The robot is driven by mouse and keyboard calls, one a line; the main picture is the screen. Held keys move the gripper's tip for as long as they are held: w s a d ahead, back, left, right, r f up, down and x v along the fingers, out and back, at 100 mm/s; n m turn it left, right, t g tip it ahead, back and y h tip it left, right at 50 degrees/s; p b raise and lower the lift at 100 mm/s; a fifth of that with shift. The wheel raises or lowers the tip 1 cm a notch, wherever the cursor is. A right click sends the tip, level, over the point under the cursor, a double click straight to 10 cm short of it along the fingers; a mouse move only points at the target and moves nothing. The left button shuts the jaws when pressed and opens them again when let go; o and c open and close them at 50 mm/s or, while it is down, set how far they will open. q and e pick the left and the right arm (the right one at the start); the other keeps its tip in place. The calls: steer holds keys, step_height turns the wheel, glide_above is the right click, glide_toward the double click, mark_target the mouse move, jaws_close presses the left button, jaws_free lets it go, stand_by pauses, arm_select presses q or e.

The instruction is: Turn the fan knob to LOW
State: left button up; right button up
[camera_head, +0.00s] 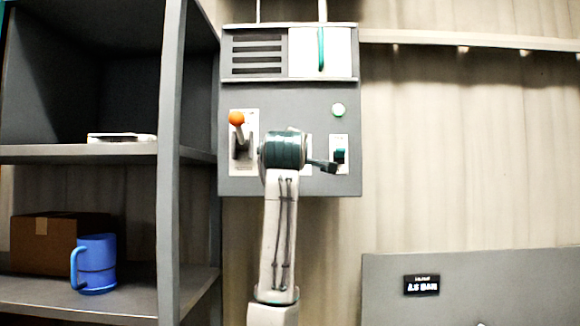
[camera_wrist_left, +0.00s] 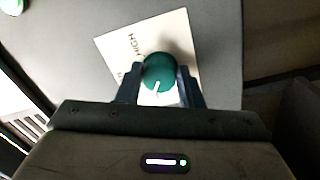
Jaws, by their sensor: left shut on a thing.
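The fan knob (camera_wrist_left: 159,71) is round and teal with a white pointer line, on a pale label plate (camera_wrist_left: 118,44) that reads HIGH, with part of another word starting with M. The pointer is toward the bottom of the wrist picture; LOW is not readable. In the head view the knob (camera_head: 340,155) is at the panel's lower right. My left gripper (camera_wrist_left: 160,84) is shut on the knob, one finger on each side; in the head view the gripper (camera_head: 330,165) is seen from the side. My right gripper is not in view.
The grey control panel (camera_head: 290,98) also has an orange-tipped lever (camera_head: 237,119), a pale green round light (camera_head: 338,110) and a vent (camera_head: 258,54). A shelf (camera_head: 170,200) at left holds a blue mug (camera_head: 98,264) and a cardboard box (camera_head: 45,245).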

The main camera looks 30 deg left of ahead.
arm_select(q)
steer(key=shift+n+b, duration=0.3)
steer(key=shift+n, duration=0.3)
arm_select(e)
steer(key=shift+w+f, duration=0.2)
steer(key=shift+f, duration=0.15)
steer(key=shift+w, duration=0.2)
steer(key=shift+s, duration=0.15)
arm_select(q)
steer(key=o, duration=1)
steer(key=shift+c, duration=0.2)
steer(key=shift+n, duration=0.3)
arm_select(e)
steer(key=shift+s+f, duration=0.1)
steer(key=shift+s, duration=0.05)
arm_select(q)
steer(key=b+v, duration=0.4)
steer(key=v, duration=0.7)
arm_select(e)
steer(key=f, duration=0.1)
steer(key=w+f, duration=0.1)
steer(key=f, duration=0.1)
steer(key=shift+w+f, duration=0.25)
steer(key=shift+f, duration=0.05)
